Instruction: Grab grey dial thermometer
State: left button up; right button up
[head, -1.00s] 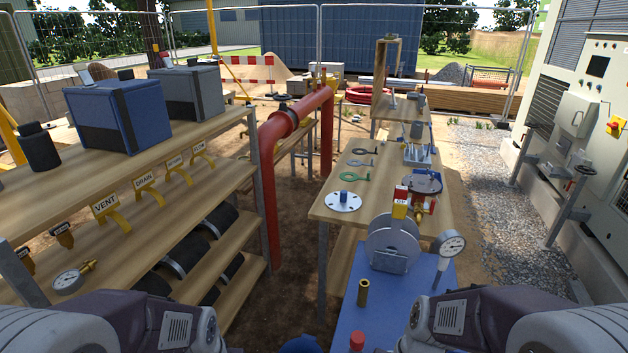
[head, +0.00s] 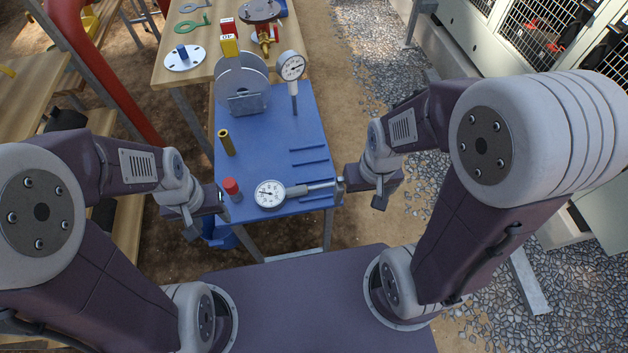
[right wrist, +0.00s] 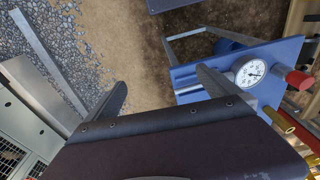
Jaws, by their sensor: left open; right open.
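A grey dial thermometer (head: 270,194) with a white face lies near the front edge of the blue table, its grey stem pointing right. It also shows in the right wrist view (right wrist: 250,72), right of the jaws, its stem mostly hidden there. A second white dial (head: 292,66) stands upright on a grey stem farther back. My right gripper (head: 360,194) is open and empty at the table's right edge, close to the stem's end; its spread jaws (right wrist: 160,86) show in the wrist view. My left gripper (head: 206,216) is open beside the table's front left corner.
A red-capped piece (head: 232,188) stands just left of the lying dial. A brass tube (head: 226,142) and a grey disc stand (head: 243,85) are behind it. The blue table's (head: 270,150) middle is clear. Gravel (head: 375,90) lies to the right.

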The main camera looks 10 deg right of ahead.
aim_at(270, 195)
jog(key=l+u, duration=0.2)
jog(key=l, duration=0.55)
jog(key=l+u, duration=0.25)
jog(key=l, duration=0.45)
jog(key=k+l+u, duration=0.2)
jog(key=l, duration=0.55)
jog(key=i, duration=0.05)
